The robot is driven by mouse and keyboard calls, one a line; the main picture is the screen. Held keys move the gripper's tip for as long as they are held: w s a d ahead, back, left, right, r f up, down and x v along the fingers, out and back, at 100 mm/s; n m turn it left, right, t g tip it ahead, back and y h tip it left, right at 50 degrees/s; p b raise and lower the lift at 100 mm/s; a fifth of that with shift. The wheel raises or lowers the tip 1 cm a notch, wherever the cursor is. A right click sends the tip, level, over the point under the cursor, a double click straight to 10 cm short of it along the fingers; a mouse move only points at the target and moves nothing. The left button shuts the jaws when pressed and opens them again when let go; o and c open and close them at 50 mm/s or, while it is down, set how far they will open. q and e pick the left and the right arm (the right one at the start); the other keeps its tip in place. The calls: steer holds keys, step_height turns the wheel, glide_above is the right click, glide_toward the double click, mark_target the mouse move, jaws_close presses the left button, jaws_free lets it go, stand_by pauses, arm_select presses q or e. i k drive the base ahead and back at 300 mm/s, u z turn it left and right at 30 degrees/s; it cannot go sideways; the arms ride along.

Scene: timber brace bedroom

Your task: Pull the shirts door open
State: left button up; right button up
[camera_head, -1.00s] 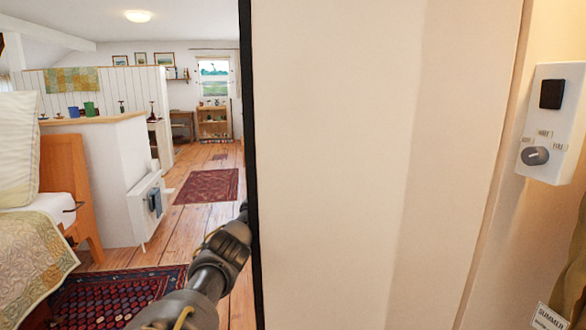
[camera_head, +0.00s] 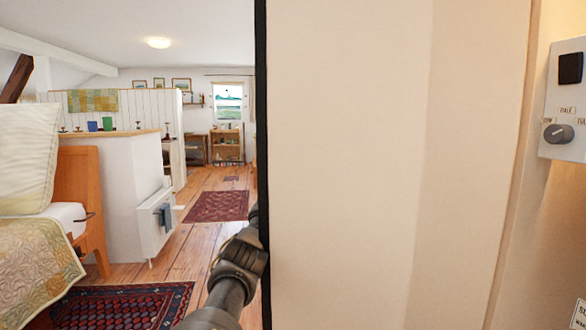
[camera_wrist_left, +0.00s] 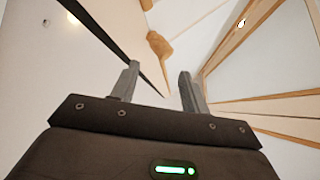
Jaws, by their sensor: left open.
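A large cream door panel (camera_head: 385,170) with a dark left edge fills the middle and right of the head view; I take it for the shirts door, though no label shows on it. My left arm reaches up from below and passes behind that dark edge, so its gripper is hidden in the head view. In the left wrist view my left gripper (camera_wrist_left: 158,68) is open, with nothing visibly held between its fingers. A dark edge strip runs diagonally past its left finger. A rounded wooden piece (camera_wrist_left: 158,46) shows beyond the fingertips; contact cannot be told. My right gripper is not in view.
A wall control box with a knob (camera_head: 558,133) is at the right. Left are a bed (camera_head: 32,255), a patterned rug (camera_head: 125,305) and a white half wall with a heater (camera_head: 155,222). Open wooden floor (camera_head: 190,238) runs back past a second rug (camera_head: 218,206).

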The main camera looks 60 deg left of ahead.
mark_target(387, 130)
steer(key=k, duration=1)
